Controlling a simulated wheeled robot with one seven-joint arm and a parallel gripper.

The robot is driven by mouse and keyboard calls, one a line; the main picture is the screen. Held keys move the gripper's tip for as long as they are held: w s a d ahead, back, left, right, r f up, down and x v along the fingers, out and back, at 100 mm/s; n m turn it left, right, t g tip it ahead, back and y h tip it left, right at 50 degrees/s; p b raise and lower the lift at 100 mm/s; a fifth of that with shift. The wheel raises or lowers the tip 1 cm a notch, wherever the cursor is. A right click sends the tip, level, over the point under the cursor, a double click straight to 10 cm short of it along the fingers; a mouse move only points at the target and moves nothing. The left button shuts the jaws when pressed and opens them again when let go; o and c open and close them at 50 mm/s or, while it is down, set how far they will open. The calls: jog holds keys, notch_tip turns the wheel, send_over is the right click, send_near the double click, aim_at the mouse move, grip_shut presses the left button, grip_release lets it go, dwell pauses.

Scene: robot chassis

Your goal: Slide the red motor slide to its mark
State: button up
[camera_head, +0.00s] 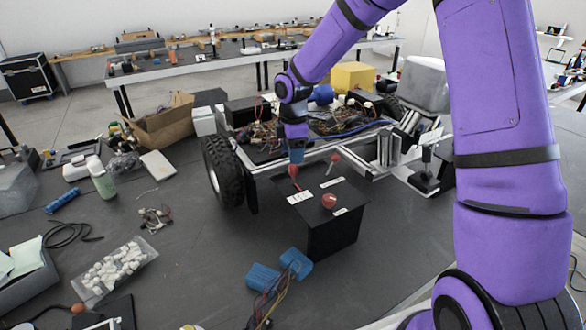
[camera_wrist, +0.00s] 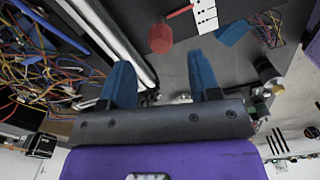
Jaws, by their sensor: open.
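The red motor slide's knob (camera_head: 294,171) stands on top of the black box (camera_head: 335,235) at the chassis's front, at the far end of a thin red track. A white marked strip (camera_head: 300,197) lies beside the track. My gripper (camera_head: 297,157) points down just above the knob and partly covers it. In the wrist view the knob (camera_wrist: 160,38) shows just past my gripper's blue fingertips (camera_wrist: 160,60), roughly centred between them. The white strip with dark marks (camera_wrist: 206,15) shows to its right. My gripper is open and empty; I cannot tell whether it touches the knob.
A red-tipped lever (camera_head: 335,157) and a round red knob (camera_head: 328,201) stand on the same box, with white labels near them. The chassis (camera_head: 380,150) carries loose wires behind. A black wheel (camera_head: 224,171) is to the left. Blue connectors (camera_head: 280,272) lie in front.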

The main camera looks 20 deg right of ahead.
aim_at(293, 168)
jog(key=shift+f, duration=3.15)
